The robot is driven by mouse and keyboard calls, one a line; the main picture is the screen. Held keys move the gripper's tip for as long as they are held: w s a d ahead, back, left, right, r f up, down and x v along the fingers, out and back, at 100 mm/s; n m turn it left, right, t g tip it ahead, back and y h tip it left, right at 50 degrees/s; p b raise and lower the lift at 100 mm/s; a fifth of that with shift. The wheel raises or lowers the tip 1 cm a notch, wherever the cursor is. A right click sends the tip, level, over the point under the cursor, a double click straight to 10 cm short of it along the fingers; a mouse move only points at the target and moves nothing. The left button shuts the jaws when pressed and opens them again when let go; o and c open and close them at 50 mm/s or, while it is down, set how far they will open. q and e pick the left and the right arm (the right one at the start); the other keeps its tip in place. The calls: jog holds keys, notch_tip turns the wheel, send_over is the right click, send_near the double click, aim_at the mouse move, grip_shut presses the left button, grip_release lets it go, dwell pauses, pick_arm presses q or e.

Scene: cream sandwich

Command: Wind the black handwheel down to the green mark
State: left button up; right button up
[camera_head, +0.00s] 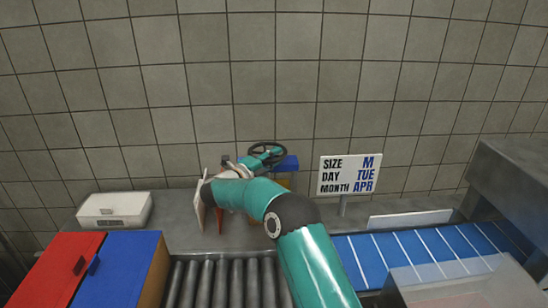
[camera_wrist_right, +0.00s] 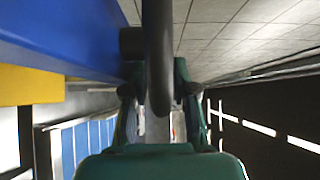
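The black handwheel (camera_head: 267,150) stands at the back of the bench in the head view, beside a small blue block. My right gripper (camera_head: 254,161) is at the wheel's near left side, and my teal arm hides much of the wheel's mount. In the right wrist view, the wheel's dark rim (camera_wrist_right: 158,60) runs down between the two fingers of the gripper (camera_wrist_right: 160,112). The fingers are apart, with a gap showing on each side of the rim. The green mark cannot be made out. My left gripper is not in view.
A sign (camera_head: 349,175) stands right of the wheel. A blue slatted conveyor (camera_head: 415,252) lies at right and grey rollers (camera_head: 215,285) lie in front. Red (camera_head: 62,266) and blue (camera_head: 120,270) lidded boxes and a white case (camera_head: 114,209) are at left.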

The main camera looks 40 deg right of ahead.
jog(key=shift+c, duration=0.2)
grip_shut()
jog(key=shift+a+g, duration=0.1)
jog(key=shift+g, duration=0.2)
jog(key=shift+w+a+m+g, duration=0.1)
jog(key=shift+m+g, duration=0.6)
jog(key=shift+g, duration=0.1)
jog(key=shift+a+r+m+g+p, duration=0.2)
jog(key=shift+m+g+p, duration=0.4)
jog(key=shift+g, duration=0.4)
jog(key=shift+f+g, duration=0.1)
jog(key=shift+g, duration=0.2)
jog(key=shift+a+f+m, duration=0.1)
jog(key=shift+m, duration=0.2)
